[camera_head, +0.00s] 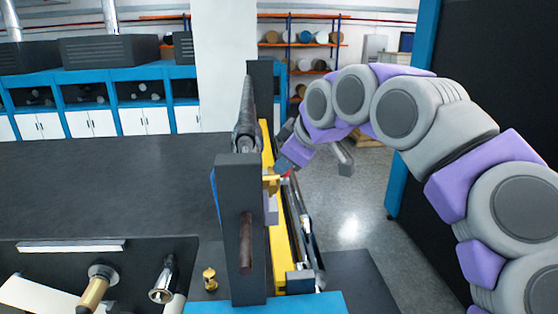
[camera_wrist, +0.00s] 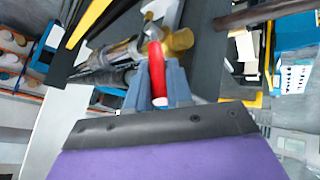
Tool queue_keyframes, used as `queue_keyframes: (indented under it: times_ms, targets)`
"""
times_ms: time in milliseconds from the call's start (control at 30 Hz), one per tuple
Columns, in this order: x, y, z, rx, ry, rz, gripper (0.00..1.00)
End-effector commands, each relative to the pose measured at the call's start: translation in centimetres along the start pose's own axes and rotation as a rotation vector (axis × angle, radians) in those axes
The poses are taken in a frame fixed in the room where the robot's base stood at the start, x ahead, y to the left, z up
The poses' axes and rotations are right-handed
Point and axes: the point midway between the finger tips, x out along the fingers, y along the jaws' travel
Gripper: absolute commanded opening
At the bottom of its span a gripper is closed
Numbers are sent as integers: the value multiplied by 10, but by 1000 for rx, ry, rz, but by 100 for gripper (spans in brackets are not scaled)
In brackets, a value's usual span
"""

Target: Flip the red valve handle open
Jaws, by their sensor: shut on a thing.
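The red valve handle (camera_wrist: 155,62) shows in the wrist view, upright in the picture between the two blue-grey fingers of my gripper (camera_wrist: 157,85). The fingers are shut on it. Its top end meets a brass valve body (camera_wrist: 180,39). In the head view only a small bit of red (camera_head: 287,173) shows beside the brass fitting (camera_head: 271,181), at the tip of my gripper (camera_head: 284,167). Most of the handle is hidden there.
A dark upright machine block (camera_head: 238,220) with a roller (camera_head: 245,135) behind it stands left of the valve. A yellow rail (camera_head: 279,245) runs alongside. A dark table (camera_head: 110,180) lies left. A large black cabinet (camera_head: 495,80) stands right, with open floor (camera_head: 345,215) between.

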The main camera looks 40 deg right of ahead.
Motion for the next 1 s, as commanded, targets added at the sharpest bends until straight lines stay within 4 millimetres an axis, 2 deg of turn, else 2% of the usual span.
queue_keyframes:
  times_ms: [33,333,867,900,1000]
  targets:
    - [5,-2,2,9,-22,-28,0]
    - [4,-1,4,31,-66,-86,0]
    - [5,-2,5,34,-77,-99,0]
    - [5,-2,5,35,-76,-99,23]
    - [4,-1,4,35,-72,-95,33]
